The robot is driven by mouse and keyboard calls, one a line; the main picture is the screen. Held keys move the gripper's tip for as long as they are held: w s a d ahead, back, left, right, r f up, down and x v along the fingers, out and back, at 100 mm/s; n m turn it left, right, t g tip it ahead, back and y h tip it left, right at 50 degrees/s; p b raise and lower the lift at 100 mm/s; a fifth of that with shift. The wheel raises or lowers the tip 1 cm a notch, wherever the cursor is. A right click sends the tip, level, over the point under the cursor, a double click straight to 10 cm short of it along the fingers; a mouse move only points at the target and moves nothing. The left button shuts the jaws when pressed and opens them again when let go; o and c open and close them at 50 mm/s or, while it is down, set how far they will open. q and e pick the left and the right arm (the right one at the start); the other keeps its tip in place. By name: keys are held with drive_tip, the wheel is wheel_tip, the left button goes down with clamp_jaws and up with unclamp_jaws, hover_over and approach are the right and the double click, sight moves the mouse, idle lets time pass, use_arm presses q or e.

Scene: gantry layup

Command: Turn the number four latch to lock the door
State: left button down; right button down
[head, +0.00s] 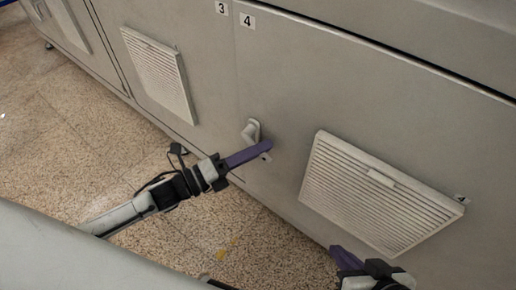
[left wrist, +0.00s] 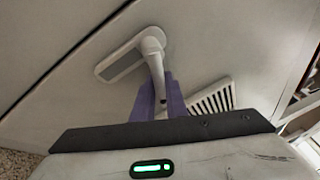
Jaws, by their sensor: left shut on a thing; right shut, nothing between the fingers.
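The latch (head: 251,131) is a small light-grey handle on the grey door (head: 285,85), below the label "4" (head: 247,21). My left gripper (head: 266,148) reaches it from the left with its purple fingers. In the left wrist view the latch (left wrist: 151,48) has an oblong base plate, and its lever runs down between the two purple fingers (left wrist: 160,102), which are shut on it. In the head view the fingers partly hide the lever. My right gripper (head: 340,255) is shut and empty at the bottom, below the right vent and away from the latch.
A louvred vent (head: 375,195) is on the door right of the latch, and another vent (head: 160,72) is on the panel to the left. The label "3" (head: 221,7) is beside the "4". Speckled floor (head: 90,130) lies open in front of the cabinet.

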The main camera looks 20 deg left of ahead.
use_arm(q)
drive_tip(key=shift+d+r+n+t, duration=0.15)
drive_tip(key=shift+r+n+t, duration=0.25)
drive_tip(key=shift+n, duration=0.6)
drive_tip(key=shift+r+n+t, duration=0.55)
drive_tip(key=shift+n+t, duration=0.05)
drive_tip(key=shift+n, duration=0.7)
use_arm(e)
drive_tip(key=shift+s+d+f, duration=0.15)
use_arm(q)
drive_tip(key=c, duration=1.8)
unclamp_jaws()
drive_tip(key=shift+o, duration=0.2)
drive_tip(key=shift+s, duration=0.1)
drive_tip(key=p+v, duration=0.2)
drive_tip(key=v, duration=0.8)
drive_tip(key=shift+f, duration=0.15)
use_arm(e)
drive_tip(key=shift+d+r+m+h, duration=0.3)
drive_tip(key=shift+d+h, duration=0.1)
drive_tip(key=shift+d, duration=0.15)
drive_tip(key=shift+a, duration=0.1)
